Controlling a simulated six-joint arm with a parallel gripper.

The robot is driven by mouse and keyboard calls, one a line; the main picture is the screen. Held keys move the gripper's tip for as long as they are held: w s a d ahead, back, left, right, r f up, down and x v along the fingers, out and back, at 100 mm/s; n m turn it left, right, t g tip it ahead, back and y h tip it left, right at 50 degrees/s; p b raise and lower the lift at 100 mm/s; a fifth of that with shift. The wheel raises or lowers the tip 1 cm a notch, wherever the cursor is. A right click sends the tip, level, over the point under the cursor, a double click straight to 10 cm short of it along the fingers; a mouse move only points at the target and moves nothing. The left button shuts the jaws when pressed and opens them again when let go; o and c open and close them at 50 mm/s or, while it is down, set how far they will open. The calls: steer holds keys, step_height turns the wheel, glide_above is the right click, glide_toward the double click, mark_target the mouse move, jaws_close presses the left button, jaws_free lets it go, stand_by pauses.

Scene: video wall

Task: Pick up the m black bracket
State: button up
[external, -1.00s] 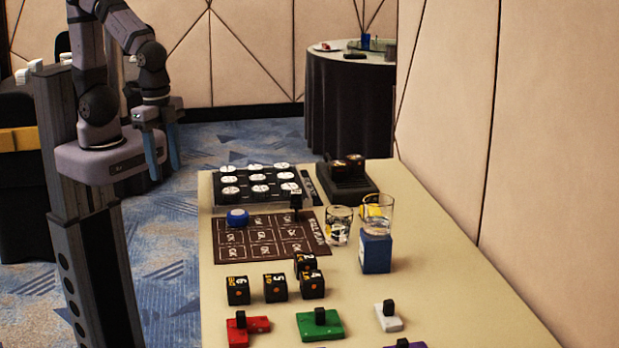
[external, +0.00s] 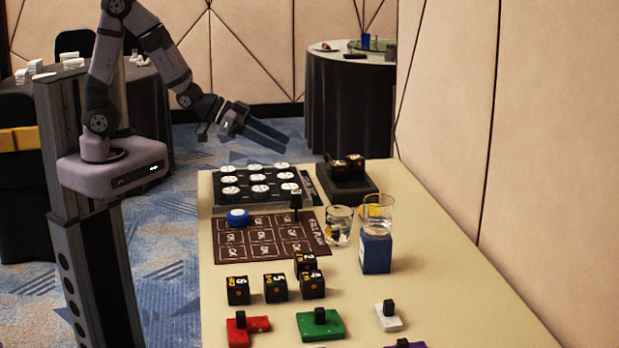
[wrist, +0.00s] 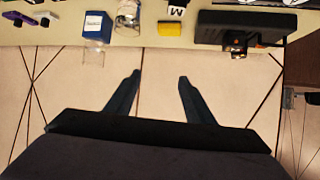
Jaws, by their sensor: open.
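The black bracket (external: 296,204) stands upright near the back right of the dark printed mat (external: 262,240), with a pale label at its top. In the wrist view a piece with a white face marked M (wrist: 176,9) shows at the top edge, partly cut off; it appears to be the same bracket. My gripper (external: 284,144) is held in the air above and behind the table's far end, apart from the bracket, fingers pointing right and slightly down. In the wrist view my gripper (wrist: 159,76) has its fingers apart with nothing between them.
A rack of round white-topped pieces (external: 257,184) and a black device (external: 347,180) stand at the table's far end. Glasses (external: 338,226), a blue box (external: 376,254) and a yellow block (wrist: 176,28) are right of the bracket. Black numbered cubes (external: 275,288) stand nearer. A wall borders the right side.

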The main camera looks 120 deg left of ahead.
steer(key=a, duration=0.2)
glide_toward(297, 191)
steer(key=shift+t+y, duration=0.3)
steer(key=shift+t, duration=0.1)
steer(key=w+a+f, duration=0.1)
steer(key=f, duration=0.1)
steer(key=w+a+f, duration=0.1)
steer(key=w, duration=0.1)
steer(key=shift+w+a+f, duration=0.15)
steer(key=shift+w+f, duration=0.05)
steer(key=shift+f, duration=0.15)
steer(key=shift+p+x, duration=0.45)
steer(key=shift+x, duration=2.05)
jaws_close()
steer(key=shift+r, duration=0.15)
steer(key=shift+r, duration=4.9)
